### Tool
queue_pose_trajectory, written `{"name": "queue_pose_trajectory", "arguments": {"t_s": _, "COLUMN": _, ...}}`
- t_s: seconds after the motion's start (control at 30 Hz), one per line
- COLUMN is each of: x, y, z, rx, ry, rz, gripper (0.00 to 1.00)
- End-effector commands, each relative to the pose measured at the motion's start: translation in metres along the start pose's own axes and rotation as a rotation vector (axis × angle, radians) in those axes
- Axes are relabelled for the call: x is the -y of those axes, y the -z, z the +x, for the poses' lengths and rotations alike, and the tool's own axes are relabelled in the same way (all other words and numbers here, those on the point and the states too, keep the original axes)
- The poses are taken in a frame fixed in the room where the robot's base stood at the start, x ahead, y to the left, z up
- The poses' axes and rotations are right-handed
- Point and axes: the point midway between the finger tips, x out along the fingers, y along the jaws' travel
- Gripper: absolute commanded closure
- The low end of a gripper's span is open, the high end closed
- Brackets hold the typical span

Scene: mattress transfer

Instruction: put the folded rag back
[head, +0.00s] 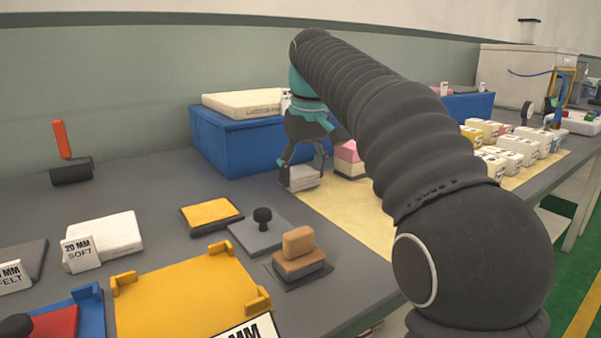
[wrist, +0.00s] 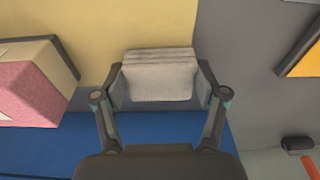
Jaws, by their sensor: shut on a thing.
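The folded rag (head: 303,176) is a small light-grey layered block. In the head view it is at the left end of the pale yellow mat (head: 345,217), in front of the blue bin. My gripper (head: 304,170) reaches down over it. In the wrist view the rag (wrist: 158,77) sits between the two fingers of my gripper (wrist: 160,88), with a finger against each side. Its underside is hidden, so I cannot tell whether it touches the surface.
A blue bin (head: 228,145) with a cream block on top stands behind. A pink-and-white block (head: 349,159) is close to the right of the rag. A yellow pad (head: 211,213), a grey plate with a knob (head: 258,234) and tan blocks (head: 299,250) lie in front.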

Motion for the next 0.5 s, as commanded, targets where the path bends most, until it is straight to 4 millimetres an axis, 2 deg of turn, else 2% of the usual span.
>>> {"name": "queue_pose_trajectory", "arguments": {"t_s": 0.1, "x": -0.0003, "y": -0.0006, "z": 0.0024, "rx": 0.001, "ry": 0.0, "rz": 0.001, "gripper": 0.66}}
{"name": "queue_pose_trajectory", "arguments": {"t_s": 0.13, "x": -0.0004, "y": -0.0006, "z": 0.0026, "rx": 0.001, "ry": 0.0, "rz": 0.001, "gripper": 0.26}}
{"name": "queue_pose_trajectory", "arguments": {"t_s": 0.2, "x": -0.0005, "y": -0.0005, "z": 0.002, "rx": 0.0, "ry": 0.0, "rz": 0.001, "gripper": 0.08}}
{"name": "queue_pose_trajectory", "arguments": {"t_s": 0.23, "x": -0.0005, "y": -0.0005, "z": 0.002, "rx": 0.0, "ry": 0.0, "rz": 0.001, "gripper": 0.03}}
{"name": "queue_pose_trajectory", "arguments": {"t_s": 0.5, "x": -0.0001, "y": -0.0004, "z": 0.002, "rx": 0.0, "ry": 0.0, "rz": 0.0, "gripper": 0.03}}
